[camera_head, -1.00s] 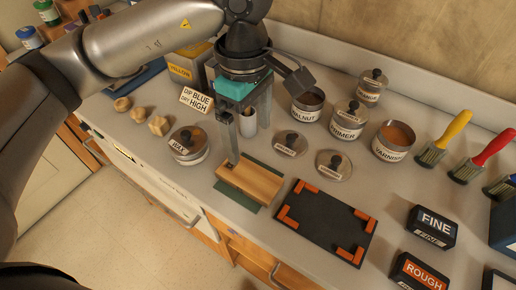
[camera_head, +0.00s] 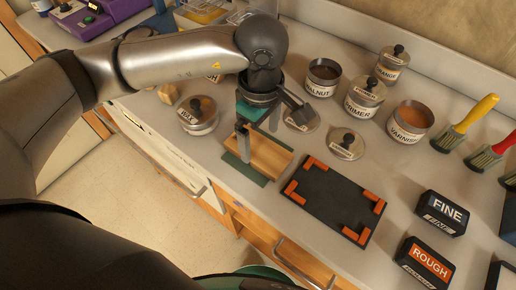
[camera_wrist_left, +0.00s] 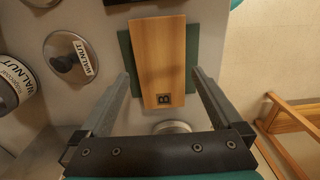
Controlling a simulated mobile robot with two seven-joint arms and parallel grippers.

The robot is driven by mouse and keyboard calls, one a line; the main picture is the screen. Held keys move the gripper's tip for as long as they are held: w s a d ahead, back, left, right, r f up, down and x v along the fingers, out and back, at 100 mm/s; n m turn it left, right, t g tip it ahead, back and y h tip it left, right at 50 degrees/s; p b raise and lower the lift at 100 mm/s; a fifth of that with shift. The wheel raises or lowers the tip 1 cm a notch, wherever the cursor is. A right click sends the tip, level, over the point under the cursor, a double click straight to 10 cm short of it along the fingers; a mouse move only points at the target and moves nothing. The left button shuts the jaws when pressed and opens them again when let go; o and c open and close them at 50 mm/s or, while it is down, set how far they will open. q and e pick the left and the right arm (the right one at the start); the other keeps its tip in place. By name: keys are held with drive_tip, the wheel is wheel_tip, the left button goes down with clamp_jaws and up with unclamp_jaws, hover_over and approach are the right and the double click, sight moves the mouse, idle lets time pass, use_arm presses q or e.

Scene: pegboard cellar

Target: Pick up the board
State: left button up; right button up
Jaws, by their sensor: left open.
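The wooden board (camera_head: 270,160) lies flat on a dark green mat (camera_head: 243,172) near the front edge of the worktop. In the left wrist view the board (camera_wrist_left: 159,45) shows a dark square marked "B" at its near end, with the green mat (camera_wrist_left: 124,42) showing on both sides. My left gripper (camera_head: 258,143) is open and low at the board. In the wrist view its fingers (camera_wrist_left: 161,78) stand on either side of the board, with gaps showing. My right gripper is not in view.
A black tray (camera_head: 326,197) with orange corner pieces lies just right of the board. Lidded and open tins, including VARNISH (camera_head: 409,121), and a loose lid (camera_head: 346,144) stand behind. FINE (camera_head: 443,212) and ROUGH (camera_head: 425,262) blocks sit at right.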

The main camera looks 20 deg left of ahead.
sight(261, 150)
use_arm(q)
wheel_tip(261, 150, down, 4)
drive_tip(key=shift+s+d+r, duration=0.1)
drive_tip(key=shift+r, duration=0.1)
drive_tip(key=c, duration=1.3)
wheel_tip(261, 150, up, 20)
drive_tip(key=shift+r+p, duration=0.1)
drive_tip(key=shift+p, duration=0.95)
